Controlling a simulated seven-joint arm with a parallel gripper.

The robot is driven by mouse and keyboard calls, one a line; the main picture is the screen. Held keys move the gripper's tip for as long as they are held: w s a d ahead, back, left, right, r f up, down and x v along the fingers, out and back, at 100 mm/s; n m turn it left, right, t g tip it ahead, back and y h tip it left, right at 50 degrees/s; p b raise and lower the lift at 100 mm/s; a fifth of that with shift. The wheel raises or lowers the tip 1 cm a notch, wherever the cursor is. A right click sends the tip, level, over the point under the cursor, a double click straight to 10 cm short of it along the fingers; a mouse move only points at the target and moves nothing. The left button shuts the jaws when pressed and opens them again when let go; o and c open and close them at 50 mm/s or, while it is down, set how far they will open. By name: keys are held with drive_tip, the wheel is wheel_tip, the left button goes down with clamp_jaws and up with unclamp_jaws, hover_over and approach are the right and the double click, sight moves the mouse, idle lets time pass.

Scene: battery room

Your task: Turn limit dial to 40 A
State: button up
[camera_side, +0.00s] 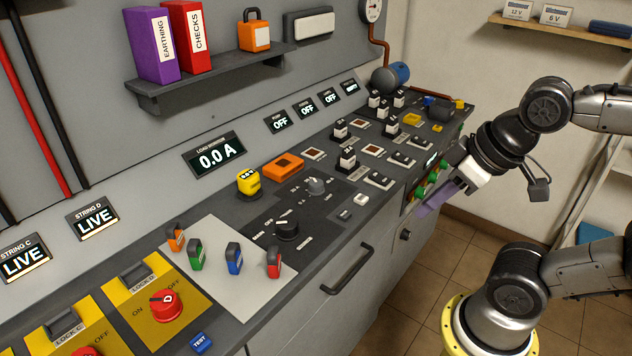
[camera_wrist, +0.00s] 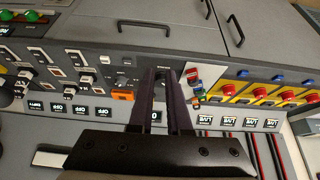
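A small grey dial (camera_side: 316,187) with scale marks around it sits on the dark panel in the side view; its markings are too small to read surely. A black knob (camera_side: 287,230) with a pointer sits nearer the camera, with lettering around it. In the wrist view the grey dial (camera_wrist: 127,61) seems to show left of the fingers, small and unclear. My gripper (camera_side: 428,206) hangs off the console's right front side, well apart from both knobs. Its purple fingers (camera_wrist: 163,72) show a narrow gap with nothing held. They hide part of the panel in the wrist view.
A yellow knob (camera_side: 248,182) and an orange block (camera_side: 283,167) stand behind the dials. Several coloured keys (camera_side: 234,258) stand upright on a light plate to the left. Raised black-and-white switches (camera_side: 347,160) crowd the right. The load display (camera_side: 215,157) reads 0.0 A. A handle (camera_side: 347,277) juts from the front.

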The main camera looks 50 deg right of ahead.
drive_tip(key=o, duration=0.7)
drive_tip(key=shift+n, duration=0.5)
drive_tip(key=r, duration=0.1)
drive_tip(key=w+r, duration=0.1)
drive_tip(key=r, duration=0.1)
drive_tip(key=w+r, duration=0.1)
drive_tip(key=r, duration=0.1)
drive_tip(key=shift+w+r, duration=0.2)
drive_tip(key=shift+w, duration=0.05)
drive_tip(key=shift+o, duration=1.2)
drive_tip(key=w+r, duration=0.2)
drive_tip(key=w, duration=0.1)
drive_tip(key=w+r, duration=0.1)
drive_tip(key=shift+w+d+r, duration=0.25)
drive_tip(key=shift+d+r, duration=0.05)
drive_tip(key=shift+r, duration=0.1)
drive_tip(key=g, duration=0.6)
hover_over(315, 181)
wheel_tip(315, 181, down, 15)
wheel_tip(315, 181, down, 14)
drive_tip(key=shift+s+r, duration=0.1)
drive_tip(key=shift+r, duration=0.15)
